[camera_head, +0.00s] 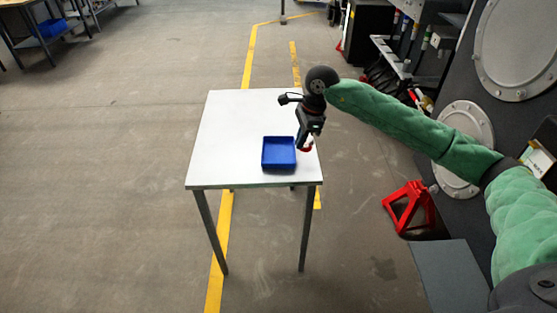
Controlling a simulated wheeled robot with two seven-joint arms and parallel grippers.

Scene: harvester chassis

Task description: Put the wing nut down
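My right gripper (304,143) hangs over the right side of the white table, pointing down, just beside the blue bin's right edge. A small red and whitish bit shows at its fingertips. I cannot tell whether it is the wing nut or part of the gripper, nor whether the fingers are open or shut. No wing nut can be clearly made out. The blue bin (279,142) is shallow and open at the top, and its visible inside looks empty. It sits on the table's front right part. My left gripper is not in view.
The white table (231,130) is bare left of the bin and behind it. To the right stand a red stand (409,206) and the large dark machine body with round grey covers (466,140). The floor around the table is mostly clear.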

